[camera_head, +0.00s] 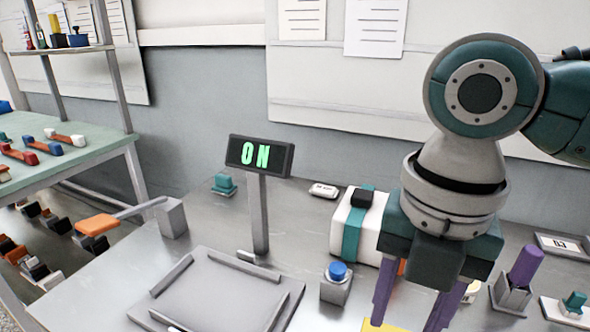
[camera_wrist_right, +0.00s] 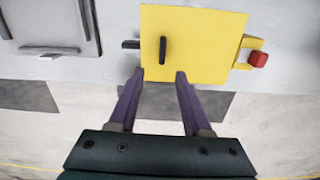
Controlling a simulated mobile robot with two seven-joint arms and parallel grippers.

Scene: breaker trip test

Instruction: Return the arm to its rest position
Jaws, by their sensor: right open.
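My right arm (camera_head: 465,160) reaches in from the right of the head view and its hand points down over the right part of the metal table. My right gripper (camera_head: 412,312) has two purple fingers spread apart with nothing between them; it also shows in the right wrist view (camera_wrist_right: 161,75). There the fingertips are at the lower edge of a yellow plate (camera_wrist_right: 205,45) with a black upright handle (camera_wrist_right: 163,50). Whether they touch the plate cannot be told. My left gripper is not in view.
A display (camera_head: 260,156) reads ON on a grey post. A blue button (camera_head: 338,271) and a white box with a teal band (camera_head: 345,224) stand left of the hand. A purple cylinder (camera_head: 526,264) stands right of it. A grey tray (camera_head: 230,290) lies front left.

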